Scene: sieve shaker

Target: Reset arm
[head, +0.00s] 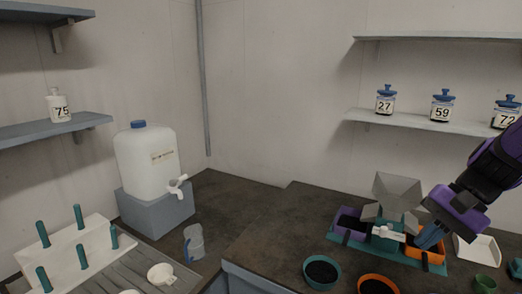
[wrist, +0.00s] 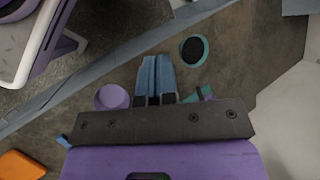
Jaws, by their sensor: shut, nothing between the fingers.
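My gripper (head: 431,240) is at the right of the head view, pointing down, with its blue fingers together and nothing visible between them. It overlaps the right side of the sieve shaker in the picture; I cannot tell whether it touches. The shaker has a grey metal hopper (head: 397,189), a purple bin (head: 350,221) on the left and an orange bin (head: 424,256) on the right, on a teal base (head: 337,239). In the wrist view the closed fingers (wrist: 156,72) show over the dark counter, beside a purple round thing (wrist: 112,97) and a dark-filled teal bowl (wrist: 194,50).
A teal bowl (head: 321,272) and an orange bowl (head: 377,285) stand in front of the shaker. A white tray (head: 479,250) and a green cup (head: 486,284) are at right. A water jug (head: 147,163) and a pegged rack (head: 72,254) are left. Labelled jars (head: 441,106) stand on the right shelf.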

